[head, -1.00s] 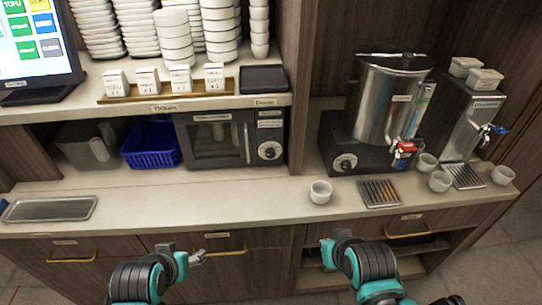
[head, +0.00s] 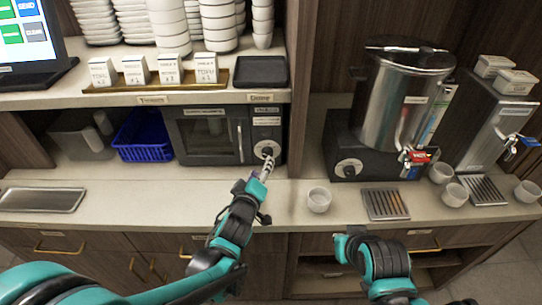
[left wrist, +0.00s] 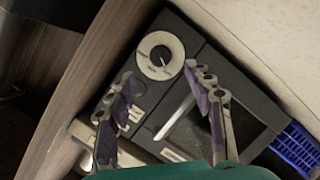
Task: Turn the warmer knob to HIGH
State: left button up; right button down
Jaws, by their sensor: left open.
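The cabinet warmer (head: 208,137) is a dark box with a window door, under the counter shelf. Its knob (head: 267,150) is a dark turn-piece on a round white dial at its right side. The knob also shows whole in the left wrist view (left wrist: 161,56); its dial marks are too small to read. My left gripper (head: 266,168) is open, just in front of and below the knob. In the left wrist view its two fingers (left wrist: 167,84) are spread, with the knob beyond their tips. My right gripper (head: 343,240) is low before the counter; its jaws are not clear.
A steel urn (head: 400,105) on a black base with its own knob (head: 348,168) stands to the right. A white cup (head: 319,200) sits on the counter near my left arm. A blue basket (head: 143,137) is left of the warmer. A drip tray (head: 385,204) lies below the urn.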

aim_at(267, 155)
pick_arm(q)
jog(key=b+x, duration=0.2)
jog(key=x, duration=0.4)
jog(key=shift+w+f, duration=0.1)
jog(key=shift+f, duration=0.05)
jog(key=shift+w+d+b, duration=0.1)
jog(key=shift+w+b, duration=0.2)
jog(key=shift+w, duration=0.35)
jog(key=c, duration=1.2)
